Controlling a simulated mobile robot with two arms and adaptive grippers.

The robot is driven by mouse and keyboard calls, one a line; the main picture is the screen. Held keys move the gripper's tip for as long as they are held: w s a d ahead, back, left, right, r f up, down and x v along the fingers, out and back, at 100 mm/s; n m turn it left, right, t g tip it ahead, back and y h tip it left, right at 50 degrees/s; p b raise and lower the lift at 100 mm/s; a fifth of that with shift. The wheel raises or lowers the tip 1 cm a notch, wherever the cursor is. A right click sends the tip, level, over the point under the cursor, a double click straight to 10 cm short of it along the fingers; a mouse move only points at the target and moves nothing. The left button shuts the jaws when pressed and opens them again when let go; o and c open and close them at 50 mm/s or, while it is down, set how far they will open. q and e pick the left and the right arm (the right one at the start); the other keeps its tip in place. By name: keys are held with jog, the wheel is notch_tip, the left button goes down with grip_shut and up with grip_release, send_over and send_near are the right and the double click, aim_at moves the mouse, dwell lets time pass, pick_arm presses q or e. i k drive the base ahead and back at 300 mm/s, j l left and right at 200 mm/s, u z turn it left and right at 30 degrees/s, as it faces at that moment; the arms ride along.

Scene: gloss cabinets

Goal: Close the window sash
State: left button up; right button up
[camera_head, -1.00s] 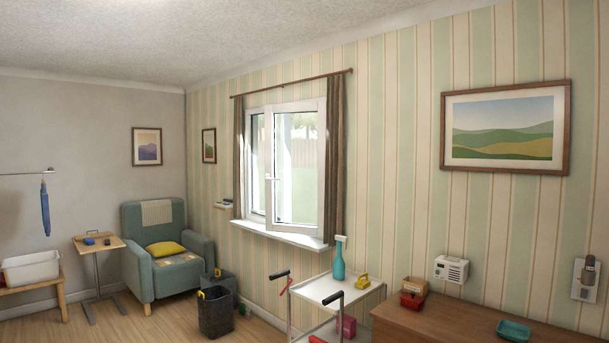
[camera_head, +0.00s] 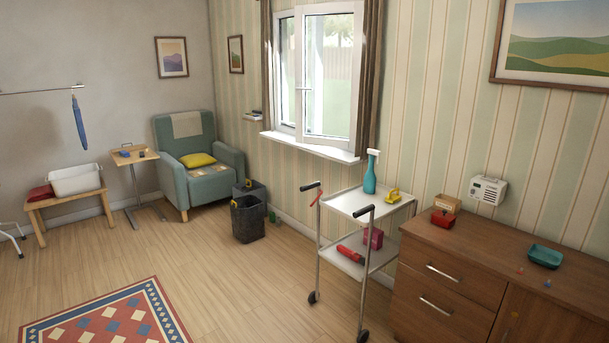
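The white-framed window sash (camera_head: 331,75) stands in the striped wall, between brown curtains. It appears swung inward, at an angle to the fixed frame (camera_head: 285,65). A handle (camera_head: 304,90) shows on the left edge of the sash. The white sill (camera_head: 312,146) runs below it. The top of the window is cut off by the picture's edge. Neither of my grippers is in view.
A wooden dresser (camera_head: 470,262) is at the right. Black bins (camera_head: 248,219) and a green armchair (camera_head: 199,170) stand left. The floor (camera_head: 240,285) in front is mostly clear, with a patterned rug (camera_head: 110,318).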

aim_at(302, 13)
jog(key=i+u, duration=0.2)
jog(key=i, duration=2.25)
